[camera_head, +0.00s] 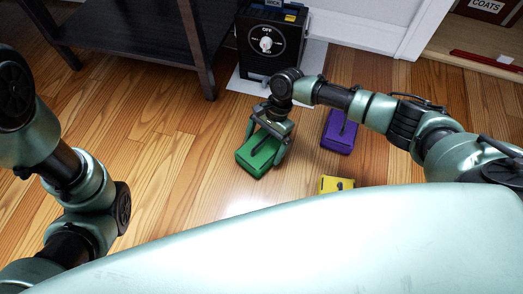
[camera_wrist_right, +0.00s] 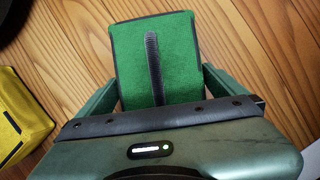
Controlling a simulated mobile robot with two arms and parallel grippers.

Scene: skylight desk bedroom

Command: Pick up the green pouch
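The green pouch (camera_head: 258,152) is a boxy green block with a dark strip on top, in the middle of the head view; it appears to rest on the wooden floor. It fills the upper middle of the right wrist view (camera_wrist_right: 178,62). My right gripper (camera_head: 267,142) is over it, pointing down, with one finger along each side. In the right wrist view the fingers (camera_wrist_right: 160,85) are spread wide, close beside the pouch; contact with its sides is not clear. My left arm shows at the left, but its gripper is out of view.
A purple pouch (camera_head: 339,131) lies to the right of the green one. A yellow pouch (camera_head: 336,184) lies nearer me and also shows in the right wrist view (camera_wrist_right: 18,112). A black box with a dial (camera_head: 271,45) and a dark shelf (camera_head: 135,37) stand behind. Floor to the left is clear.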

